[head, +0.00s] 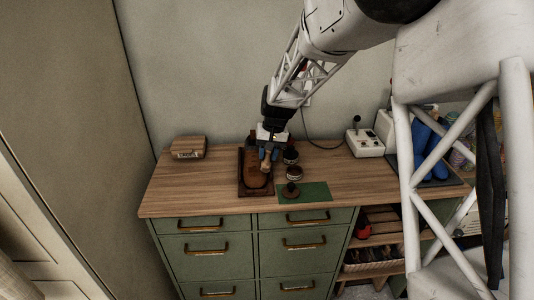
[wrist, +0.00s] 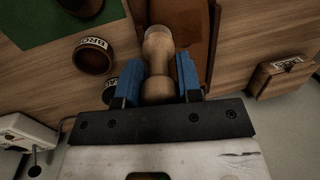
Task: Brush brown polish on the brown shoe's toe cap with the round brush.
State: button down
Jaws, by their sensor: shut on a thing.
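My gripper (head: 268,156) is shut on the round brush (wrist: 158,50), gripping its pale turned wooden handle between blue finger pads. The brush head points away from the gripper, over the brown shoe (wrist: 200,30). The brown shoe (head: 257,180) lies on a dark stand on the bench, partly hidden by gripper and brush. Whether the bristles touch the toe cap cannot be told. A round tin with a label starting "BRO" (wrist: 94,56) sits beside the shoe, its inside dark brown; it also shows in the head view (head: 294,173). A second dark tin (wrist: 109,92) is partly hidden by a finger.
A green mat (head: 317,191) bears a dark round knobbed thing (head: 291,190) right of the shoe. A wooden box (head: 188,148) stands at the back left. A white device (head: 365,143) stands at the back right. The bench top (head: 180,190) is clear at left front.

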dwell(0.4)
jog(key=shift+a+f, duration=0.2)
jog(key=shift+a, duration=1.4)
jog(key=shift+a, duration=0.1)
jog(key=shift+a, duration=1.5)
jog(key=shift+r, duration=0.2)
jog(key=shift+s+r, duration=0.25)
jog(key=shift+r, duration=0.7)
jog(key=shift+s+r, duration=0.25)
jog(key=shift+r, duration=0.75)
jog(key=shift+s+r, duration=0.25)
jog(key=shift+r, duration=0.7)
jog(key=shift+r, duration=0.1)
jog(key=shift+s+r, duration=0.2)
jog(key=shift+r, duration=0.5)
jog(key=shift+s+r, duration=0.15)
jog(key=shift+r, duration=0.5)
jog(key=shift+f, duration=0.1)
